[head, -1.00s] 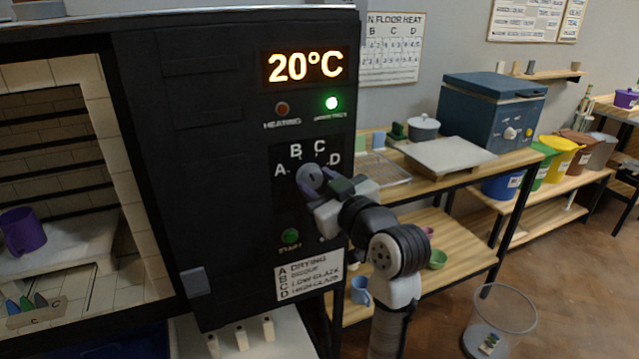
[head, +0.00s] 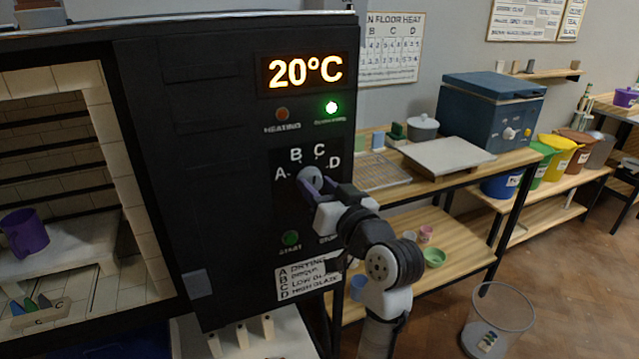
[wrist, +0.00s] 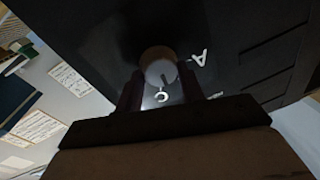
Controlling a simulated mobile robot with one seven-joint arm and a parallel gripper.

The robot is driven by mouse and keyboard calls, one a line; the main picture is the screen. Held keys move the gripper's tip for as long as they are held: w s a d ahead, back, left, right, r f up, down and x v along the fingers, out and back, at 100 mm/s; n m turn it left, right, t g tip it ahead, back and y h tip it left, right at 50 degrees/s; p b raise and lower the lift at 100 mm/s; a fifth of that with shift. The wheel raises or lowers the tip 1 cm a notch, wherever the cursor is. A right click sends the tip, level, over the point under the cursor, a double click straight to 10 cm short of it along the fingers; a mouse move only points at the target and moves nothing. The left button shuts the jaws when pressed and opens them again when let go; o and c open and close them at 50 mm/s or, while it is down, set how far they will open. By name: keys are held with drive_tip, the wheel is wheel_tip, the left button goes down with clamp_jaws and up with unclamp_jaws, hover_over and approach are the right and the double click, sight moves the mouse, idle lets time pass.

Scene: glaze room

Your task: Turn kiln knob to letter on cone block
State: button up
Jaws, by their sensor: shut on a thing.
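The grey round kiln knob (head: 310,180) is on the black control panel, below the white letters A, B, C and D. My gripper (head: 318,186) is shut on it, its fingers on either side, partly hiding the knob in the head view. In the wrist view the knob (wrist: 159,70) sits between my fingers (wrist: 158,88). A short dark mark on its face slants toward a white letter that looks like C. An A shows off to the right. The cone block (head: 38,311) stands at the kiln's lower left with several coloured cones and a letter C.
The kiln display (head: 305,71) reads 20°C, with a green light lit below it. A green start button (head: 290,239) is under the knob. A purple mug (head: 24,232) stands inside the open kiln. A wooden shelf table (head: 430,262) stands to the right of the kiln.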

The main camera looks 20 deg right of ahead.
drive_tip(key=shift+m+p, duration=0.6)
drive_tip(key=shift+m, duration=1.1)
drive_tip(key=shift+f+m, duration=0.1)
drive_tip(key=shift+m, duration=0.2)
drive_tip(key=o, duration=1)
drive_tip(key=shift+c, duration=0.2)
drive_tip(key=s+d+f+b, duration=0.1)
drive_tip(key=s+b, duration=0.2)
drive_tip(key=s, duration=1)
drive_tip(key=shift+s+d+f, duration=0.15)
drive_tip(key=shift+s+d, duration=0.15)
drive_tip(key=shift+d, duration=0.1)
